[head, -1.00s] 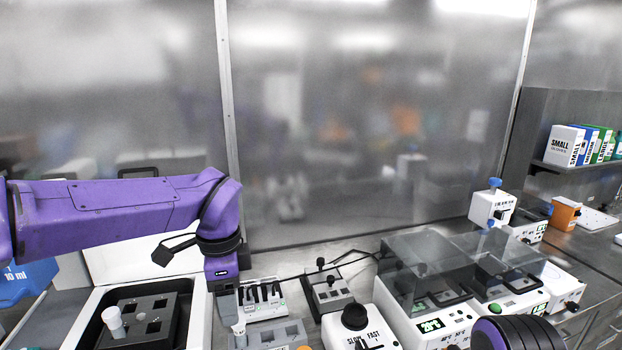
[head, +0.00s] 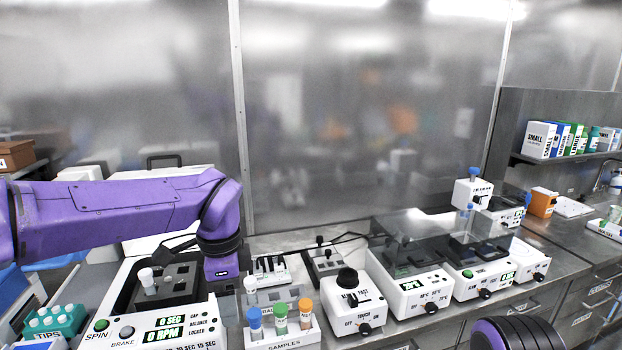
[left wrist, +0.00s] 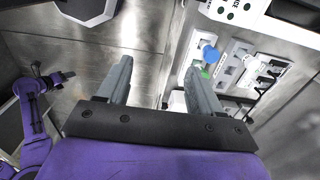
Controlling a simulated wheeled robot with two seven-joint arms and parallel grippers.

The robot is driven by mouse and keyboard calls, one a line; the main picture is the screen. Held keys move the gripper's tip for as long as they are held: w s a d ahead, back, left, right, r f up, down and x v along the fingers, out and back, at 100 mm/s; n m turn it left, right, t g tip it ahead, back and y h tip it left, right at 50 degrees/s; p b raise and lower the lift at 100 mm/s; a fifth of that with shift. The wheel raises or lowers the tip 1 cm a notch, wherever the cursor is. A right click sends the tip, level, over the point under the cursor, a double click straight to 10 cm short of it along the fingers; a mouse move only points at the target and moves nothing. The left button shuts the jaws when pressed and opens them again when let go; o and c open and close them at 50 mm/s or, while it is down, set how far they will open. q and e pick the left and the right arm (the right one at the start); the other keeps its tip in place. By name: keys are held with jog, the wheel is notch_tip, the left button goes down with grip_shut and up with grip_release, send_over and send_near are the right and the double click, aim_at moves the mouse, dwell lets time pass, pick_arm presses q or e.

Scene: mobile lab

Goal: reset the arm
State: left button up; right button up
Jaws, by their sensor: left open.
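My left arm (head: 110,215) is purple and reaches in from the left in the head view, bent down at a black-banded joint. Its gripper fingers are not clear there. In the left wrist view, my left gripper (left wrist: 157,85) has two grey fingers wide apart with nothing between them. A blue-capped tube and a green-capped tube show beyond the right finger, clear of the grip. A purple and black part of my right arm (head: 515,335) shows at the lower right of the head view, its gripper out of frame. A purple arm part also shows at the left of the wrist view.
A centrifuge (head: 97,341) with an open lid stands under my left arm. A sample rack (head: 284,340) holds capped tubes. A knobbed mixer (head: 368,312) and covered block units (head: 412,302) stand right of it.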

pick_arm(q)
jog(key=s+a+f+m+t+y+b, duration=0.1)
jog(key=s+a+f+m+y+b, duration=0.15)
jog(key=a+f+m, duration=0.65)
jog(key=s+a+f+m+t+y+b, duration=0.15)
jog(key=f+m+y, duration=0.4)
jog(key=f, duration=0.85)
jog(key=s+a+f+m+y+b, duration=0.1)
jog(key=s+a+f+m+b, duration=0.15)
jog(key=a+f+m, duration=0.6)
jog(key=s+d+f+m+h+b, duration=0.1)
jog(key=s+f+m+h, duration=0.1)
jog(key=s+f+m, duration=0.7)
jog(key=s+d+f+m+h+b, duration=0.2)
jog(key=s+f+m+h, duration=0.1)
jog(key=s+f+m, duration=0.7)
jog(key=s+m, duration=0.4)
jog(key=m, duration=0.4)
jog(key=shift+d+m+t+h, duration=0.25)
jog(key=shift+m+t+h, duration=0.05)
jog(key=shift+t, duration=0.05)
pick_arm(e)
notch_tip(320, 180, down, 10)
pick_arm(q)
jog(key=shift+w, duration=0.15)
